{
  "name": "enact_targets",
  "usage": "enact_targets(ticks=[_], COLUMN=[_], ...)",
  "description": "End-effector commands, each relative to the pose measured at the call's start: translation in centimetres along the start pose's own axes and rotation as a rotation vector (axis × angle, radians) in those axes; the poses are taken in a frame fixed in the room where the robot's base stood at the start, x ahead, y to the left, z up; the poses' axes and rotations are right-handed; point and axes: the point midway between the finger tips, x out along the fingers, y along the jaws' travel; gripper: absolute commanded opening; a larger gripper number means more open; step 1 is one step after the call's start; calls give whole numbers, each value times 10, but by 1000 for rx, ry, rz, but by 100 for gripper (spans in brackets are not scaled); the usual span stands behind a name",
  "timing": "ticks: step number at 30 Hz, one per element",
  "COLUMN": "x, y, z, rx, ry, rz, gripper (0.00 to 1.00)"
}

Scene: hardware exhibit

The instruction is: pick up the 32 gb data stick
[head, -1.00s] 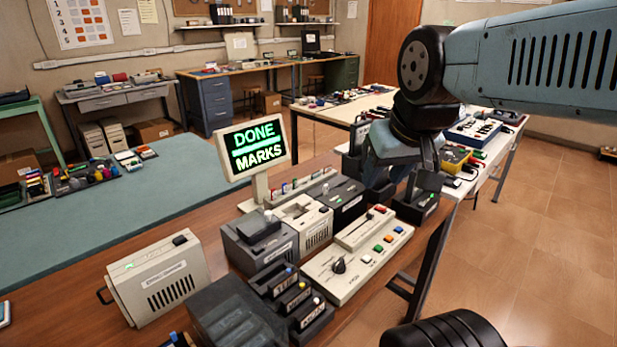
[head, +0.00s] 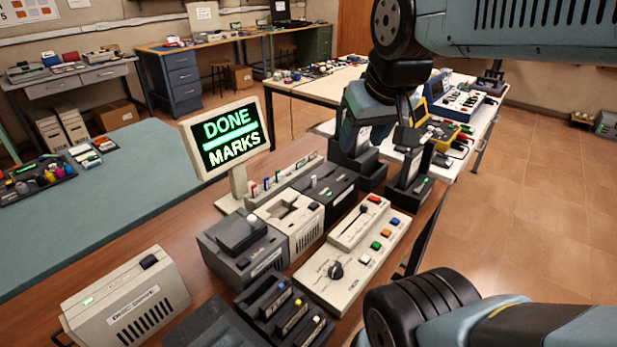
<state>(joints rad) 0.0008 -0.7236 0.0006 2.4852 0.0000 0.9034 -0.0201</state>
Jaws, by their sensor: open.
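I cannot make out a stick marked 32 GB. Small coloured sticks (head: 278,184) stand upright in a pale rack behind the grey drives. Several dark slotted holders (head: 285,308) with coloured tips and small labels stand at the front; their lettering is too small to read. My gripper (head: 388,158) hangs fingers down at the far right end of the bench, over small black docks (head: 408,192). Its fingers are apart. The arm and fingers partly hide the docks, and I cannot tell whether anything is between the fingers.
A screen (head: 225,137) reads "DONE MARKS". A beige disc drive (head: 128,300), a white-topped unit (head: 293,218) and a button panel (head: 352,255) crowd the wooden bench. A cluttered white table (head: 455,125) stands behind. The teal bench (head: 110,205) is mostly bare.

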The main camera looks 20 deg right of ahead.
Motion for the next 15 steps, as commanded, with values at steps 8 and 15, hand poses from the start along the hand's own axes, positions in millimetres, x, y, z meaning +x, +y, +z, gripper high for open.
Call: enact_targets(ticks=[8, 15], x=[27, 63], y=[-10, -9], z=[-44, -84], rx=[-121, -249], ry=[-112, -215], rz=[-5, -27], gripper=[50, 50])
